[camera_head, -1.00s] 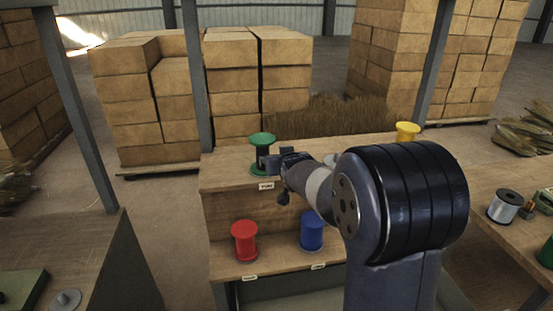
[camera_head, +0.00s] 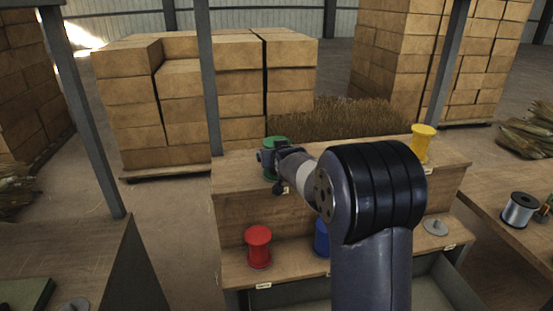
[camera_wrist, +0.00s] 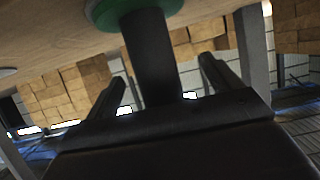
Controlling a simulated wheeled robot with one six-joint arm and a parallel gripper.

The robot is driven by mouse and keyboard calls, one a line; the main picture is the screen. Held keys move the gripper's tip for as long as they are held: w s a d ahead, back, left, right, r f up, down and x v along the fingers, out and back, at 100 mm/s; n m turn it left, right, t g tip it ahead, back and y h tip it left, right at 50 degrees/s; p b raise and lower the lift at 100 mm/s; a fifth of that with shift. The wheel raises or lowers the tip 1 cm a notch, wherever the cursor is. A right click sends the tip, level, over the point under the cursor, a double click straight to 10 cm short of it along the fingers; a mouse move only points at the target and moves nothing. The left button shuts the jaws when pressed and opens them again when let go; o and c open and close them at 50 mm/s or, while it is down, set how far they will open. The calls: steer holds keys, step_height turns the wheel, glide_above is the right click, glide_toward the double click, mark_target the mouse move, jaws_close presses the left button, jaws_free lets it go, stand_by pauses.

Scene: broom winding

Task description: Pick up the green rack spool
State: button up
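The green rack spool (camera_head: 274,142) stands on the left end of the upper shelf, partly hidden by my gripper (camera_head: 275,157). In the wrist view, the spool shows a green flange (camera_wrist: 130,12) and a dark core (camera_wrist: 151,55). My gripper (camera_wrist: 162,69) has one finger on each side of the core. Gaps show between the core and both fingers, so the gripper is open around the spool and not closed on it. The spool's far flange is hidden in the wrist view.
A yellow spool (camera_head: 423,142) stands at the right end of the upper shelf. A red spool (camera_head: 258,246) and a partly hidden blue spool (camera_head: 321,238) stand on the lower shelf. A side table with a silver spool (camera_head: 518,209) is at right. A grey post (camera_head: 208,80) rises behind the rack.

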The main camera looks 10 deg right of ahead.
steer(key=c, duration=1.1)
